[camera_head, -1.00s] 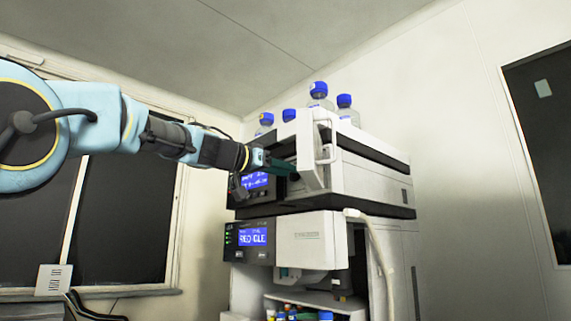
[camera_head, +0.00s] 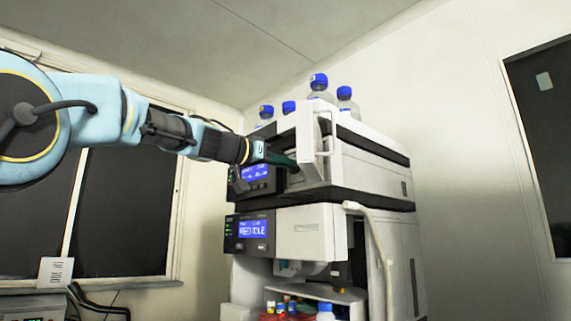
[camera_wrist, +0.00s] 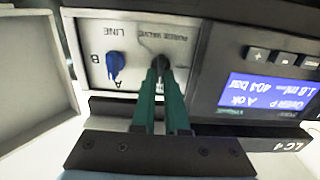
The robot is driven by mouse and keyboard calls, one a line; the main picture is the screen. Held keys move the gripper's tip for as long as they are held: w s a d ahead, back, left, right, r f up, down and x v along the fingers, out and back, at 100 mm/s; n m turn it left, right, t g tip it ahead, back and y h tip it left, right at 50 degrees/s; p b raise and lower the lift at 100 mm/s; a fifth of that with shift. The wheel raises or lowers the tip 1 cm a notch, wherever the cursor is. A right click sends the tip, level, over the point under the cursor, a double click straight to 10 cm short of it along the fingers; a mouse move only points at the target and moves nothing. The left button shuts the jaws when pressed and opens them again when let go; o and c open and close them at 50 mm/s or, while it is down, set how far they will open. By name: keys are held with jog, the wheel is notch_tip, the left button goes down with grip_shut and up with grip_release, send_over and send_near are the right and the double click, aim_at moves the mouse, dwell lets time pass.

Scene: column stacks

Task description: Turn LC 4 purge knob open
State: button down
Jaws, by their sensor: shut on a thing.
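The LC 4 unit is the upper white instrument (camera_head: 365,170), with its small front door (camera_head: 310,150) swung open. In the wrist view its label reads LC 4 (camera_wrist: 301,146), upside down. The small dark purge valve knob (camera_wrist: 159,63) is on the light panel, below the PURGE VALVE print and mostly hidden by my fingertips. My gripper (camera_wrist: 160,75) has its green fingers shut on this knob. It also shows in the head view (camera_head: 292,162), reaching behind the open door, which hides the fingertips' contact.
A blue line selector knob (camera_wrist: 115,66) sits just left of the purge knob. The lit display (camera_wrist: 265,98) and its buttons are to the right. A lower unit (camera_head: 305,232) stands beneath. Blue-capped bottles (camera_head: 319,82) stand on top. The open door (camera_wrist: 35,75) bounds the left side.

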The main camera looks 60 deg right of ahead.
jog(key=shift+n, duration=0.4)
jog(key=shift+w+d+f+n, duration=0.1)
jog(key=shift+w+n, duration=0.05)
jog(key=shift+n, duration=2.4)
jog(key=shift+w+a+f+n, duration=0.1)
jog(key=shift+f+n, duration=0.05)
jog(key=shift+n, duration=2.35)
jog(key=shift+w+d+f+n, duration=0.1)
jog(key=shift+w+n, duration=0.05)
jog(key=shift+n, duration=2.4)
jog(key=c, duration=0.9)
grip_release()
jog(key=shift+c, duration=0.2)
